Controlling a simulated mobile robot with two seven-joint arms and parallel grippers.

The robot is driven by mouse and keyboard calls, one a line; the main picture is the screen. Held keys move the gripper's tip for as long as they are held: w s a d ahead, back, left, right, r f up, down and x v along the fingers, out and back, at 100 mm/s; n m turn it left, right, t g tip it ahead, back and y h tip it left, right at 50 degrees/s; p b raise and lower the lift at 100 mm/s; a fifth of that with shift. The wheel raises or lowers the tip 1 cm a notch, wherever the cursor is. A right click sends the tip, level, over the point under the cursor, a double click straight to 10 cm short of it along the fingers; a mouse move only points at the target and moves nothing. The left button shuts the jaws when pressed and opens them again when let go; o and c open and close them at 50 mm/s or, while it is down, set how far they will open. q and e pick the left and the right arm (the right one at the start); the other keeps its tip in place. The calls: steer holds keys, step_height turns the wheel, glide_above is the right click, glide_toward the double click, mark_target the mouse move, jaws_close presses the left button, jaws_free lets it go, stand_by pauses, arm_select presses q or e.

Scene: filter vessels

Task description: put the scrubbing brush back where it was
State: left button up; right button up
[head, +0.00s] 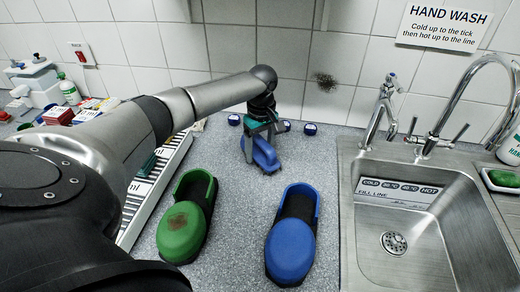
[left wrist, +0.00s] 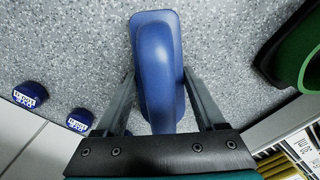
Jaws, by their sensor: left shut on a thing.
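A blue scrubbing brush (head: 265,157) with a smooth rounded back is between the fingers of my left gripper (head: 255,142), over the back middle of the grey counter. In the left wrist view the brush (left wrist: 157,65) lies lengthwise between the two fingers (left wrist: 158,85), one on each side. My left gripper is shut on it. Its bristles are hidden, and I cannot tell whether it touches the counter. My right gripper is not in view.
A green clog (head: 187,218) with a brown stain and a blue clog (head: 293,235) stand in front. Small blue-labelled caps (head: 310,129) are near the brush. A steel sink (head: 430,225) is right, a white rack (head: 150,195) left. A dark patch (head: 325,82) marks the wall.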

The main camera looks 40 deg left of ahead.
arm_select(q)
steer(key=o, duration=1.3)
steer(key=shift+f, duration=0.1)
step_height(320, 180, up, 12)
steer(key=shift+w+d+r+p, duration=0.1)
steer(key=shift+r+p, duration=0.05)
steer(key=shift+p, duration=0.9)
